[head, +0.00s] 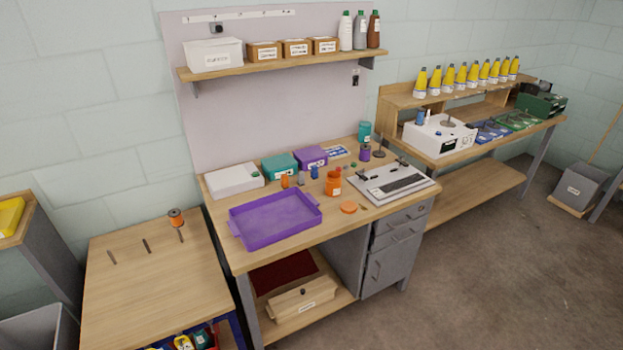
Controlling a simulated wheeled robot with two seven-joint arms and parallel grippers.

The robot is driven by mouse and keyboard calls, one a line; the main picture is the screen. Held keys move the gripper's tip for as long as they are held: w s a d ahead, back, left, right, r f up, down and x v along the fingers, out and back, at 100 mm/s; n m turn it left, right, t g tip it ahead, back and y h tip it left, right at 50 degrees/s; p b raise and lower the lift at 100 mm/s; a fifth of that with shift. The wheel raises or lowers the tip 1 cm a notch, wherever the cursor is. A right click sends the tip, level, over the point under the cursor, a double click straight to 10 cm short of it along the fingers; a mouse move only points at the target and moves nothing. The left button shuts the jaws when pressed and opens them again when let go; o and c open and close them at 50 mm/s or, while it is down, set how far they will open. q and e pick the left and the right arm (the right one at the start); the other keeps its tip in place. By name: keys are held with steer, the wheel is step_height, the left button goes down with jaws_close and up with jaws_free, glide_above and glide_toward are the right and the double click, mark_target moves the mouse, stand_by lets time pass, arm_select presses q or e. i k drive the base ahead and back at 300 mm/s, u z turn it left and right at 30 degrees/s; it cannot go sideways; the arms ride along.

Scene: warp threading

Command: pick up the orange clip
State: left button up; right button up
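A small upright orange object (285,181) stands on the workbench (290,243) behind the purple tray; it may be the orange clip, but it is too small to tell. Other orange things on the bench are a jar (333,186) near the middle and a flat round lid (348,207) in front of it. Small blue and dark pieces (315,173) stand between the orange object and the jar. Neither of my grippers is in view.
A purple tray (233,224) takes up the bench's left front. Teal (280,167) and purple (311,157) boxes stand behind. A grey device (393,184) sits at the right. A side table (150,290) holds an orange-brown spool (176,217). Floor (480,270) at right is clear.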

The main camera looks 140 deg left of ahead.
mark_target(286, 184)
steer(key=u, duration=4.65)
